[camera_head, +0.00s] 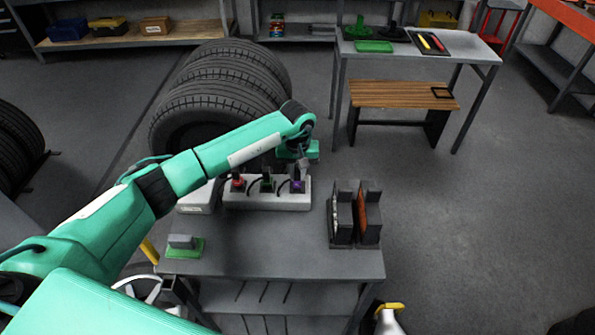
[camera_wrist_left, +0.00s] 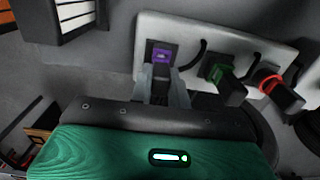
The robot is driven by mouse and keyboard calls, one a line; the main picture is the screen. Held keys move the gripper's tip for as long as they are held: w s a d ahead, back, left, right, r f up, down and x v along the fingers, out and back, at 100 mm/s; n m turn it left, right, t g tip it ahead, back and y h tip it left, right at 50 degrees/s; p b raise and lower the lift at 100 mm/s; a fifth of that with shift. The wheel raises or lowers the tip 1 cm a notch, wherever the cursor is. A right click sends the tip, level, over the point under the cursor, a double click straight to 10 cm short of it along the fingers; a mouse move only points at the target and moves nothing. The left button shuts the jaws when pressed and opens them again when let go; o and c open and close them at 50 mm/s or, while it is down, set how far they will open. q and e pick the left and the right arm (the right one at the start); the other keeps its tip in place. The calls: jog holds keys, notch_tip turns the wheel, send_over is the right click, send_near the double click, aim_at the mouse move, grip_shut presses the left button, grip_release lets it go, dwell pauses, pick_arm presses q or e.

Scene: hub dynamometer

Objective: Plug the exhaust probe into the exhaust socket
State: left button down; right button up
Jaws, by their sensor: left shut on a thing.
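A pale socket block (camera_head: 240,200) stands on the grey workbench, with red, green and purple marked positions in a row. My left gripper (camera_head: 299,170) is at its right end, above the purple position (camera_head: 298,186). In the left wrist view the gripper (camera_wrist_left: 162,88) is shut on a dark probe (camera_wrist_left: 158,90) in line with the purple socket (camera_wrist_left: 161,55). The fingers hide most of the probe, and I cannot tell how deep its tip sits. No label shows which position is the exhaust socket. My right gripper is not in view.
A green plug (camera_wrist_left: 228,82) and a red-banded plug (camera_wrist_left: 277,88) stand close beside the gripper, with black cables. A dark rack (camera_head: 343,222) stands at the right of the bench (camera_head: 270,262). A green pad with a grey block (camera_head: 183,242) lies front left. The bench middle is clear.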

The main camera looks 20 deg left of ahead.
pick_arm(q)
jog(key=shift+r, duration=0.8)
jog(key=shift+r+p, duration=0.4)
jog(key=shift+r, duration=1.6)
